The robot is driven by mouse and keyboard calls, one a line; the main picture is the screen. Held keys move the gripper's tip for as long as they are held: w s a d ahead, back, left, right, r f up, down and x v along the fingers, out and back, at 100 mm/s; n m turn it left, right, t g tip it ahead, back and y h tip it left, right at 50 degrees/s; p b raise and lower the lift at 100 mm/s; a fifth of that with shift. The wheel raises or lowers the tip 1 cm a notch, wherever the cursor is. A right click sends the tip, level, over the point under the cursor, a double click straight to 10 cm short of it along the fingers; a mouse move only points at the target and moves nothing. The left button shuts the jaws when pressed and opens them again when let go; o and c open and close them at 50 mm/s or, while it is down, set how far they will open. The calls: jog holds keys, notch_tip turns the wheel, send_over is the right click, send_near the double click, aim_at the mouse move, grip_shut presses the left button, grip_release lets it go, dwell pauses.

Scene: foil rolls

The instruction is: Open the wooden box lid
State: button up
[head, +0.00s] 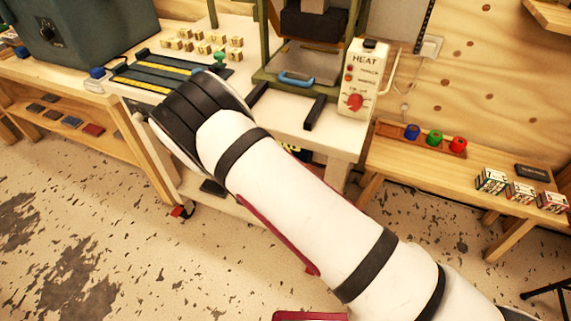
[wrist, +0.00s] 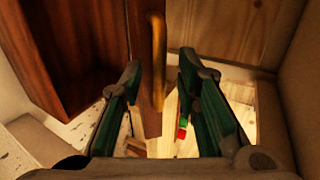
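In the wrist view, a dark reddish-brown wooden panel (wrist: 75,50) fills the upper left, and a narrower brown wooden strip stands beside it. An upright brass-coloured handle (wrist: 157,60) is on this strip, at the upper middle. I take the brown wood to be part of the wooden box, but I cannot tell the lid from the body. My gripper (wrist: 157,85) is open, with its two green fingers on either side of the handle's line and a gap between them. I cannot tell whether they touch the wood. In the head view my arm hides my gripper, and no wooden box is clearly visible.
In the wrist view, pale wood (wrist: 222,35) and a padded-looking surface (wrist: 297,70) close in at the right. In the head view, a white workbench (head: 310,137) carries a press and a HEAT control box (head: 362,85). A wooden bench (head: 480,165) stands right. Open floor lies lower left.

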jog(key=shift+s, duration=0.1)
jog(key=v, duration=1.1)
jog(key=shift+s+a+r, duration=0.15)
jog(key=shift+s+r, duration=0.05)
jog(key=shift+s, duration=0.15)
